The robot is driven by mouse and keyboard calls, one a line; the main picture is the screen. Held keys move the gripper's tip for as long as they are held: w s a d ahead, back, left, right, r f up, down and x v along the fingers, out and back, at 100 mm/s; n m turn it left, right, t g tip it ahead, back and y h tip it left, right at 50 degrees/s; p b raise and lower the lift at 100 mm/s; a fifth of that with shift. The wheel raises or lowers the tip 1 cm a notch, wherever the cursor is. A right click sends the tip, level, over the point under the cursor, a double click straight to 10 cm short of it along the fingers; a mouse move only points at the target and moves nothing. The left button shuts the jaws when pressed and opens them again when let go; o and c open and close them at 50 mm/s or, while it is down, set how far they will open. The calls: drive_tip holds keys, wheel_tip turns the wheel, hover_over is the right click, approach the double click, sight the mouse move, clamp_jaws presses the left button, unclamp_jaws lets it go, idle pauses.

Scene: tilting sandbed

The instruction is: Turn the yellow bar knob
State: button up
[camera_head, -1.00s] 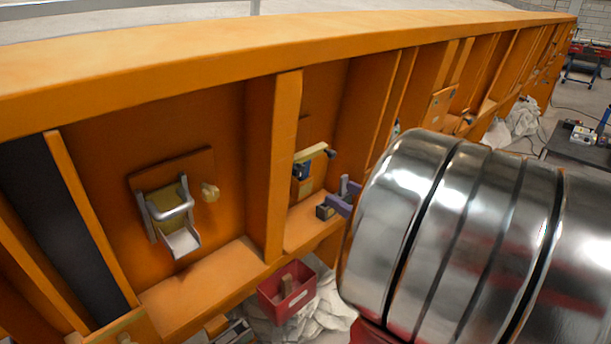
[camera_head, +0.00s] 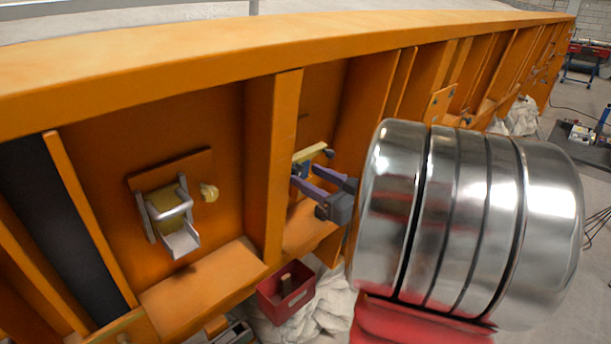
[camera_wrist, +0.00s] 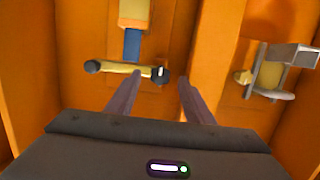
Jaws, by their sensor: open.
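The yellow bar knob (camera_head: 310,152) is on the orange panel in the bay right of the upright post in the head view. In the wrist view the yellow bar (camera_wrist: 118,68) lies nearly level, with a dark round piece at each end. My gripper (camera_head: 306,176) is open and empty in front of the panel, just below the bar in the head view. In the wrist view my gripper (camera_wrist: 158,78) has its left fingertip overlapping the bar, and the bar's right end shows between the fingers. Whether a finger touches the bar I cannot tell.
An orange post (camera_head: 276,170) stands left of the knob's bay. Beyond it is a metal latch (camera_head: 172,215) with a small yellow knob (camera_head: 209,192) beside it. A blue and yellow part (camera_wrist: 133,30) sits above the bar in the wrist view. A red bin (camera_head: 287,292) is below.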

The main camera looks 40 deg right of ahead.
drive_tip(key=shift+w, duration=1)
drive_tip(key=shift+c, duration=0.3)
drive_tip(key=c, duration=1)
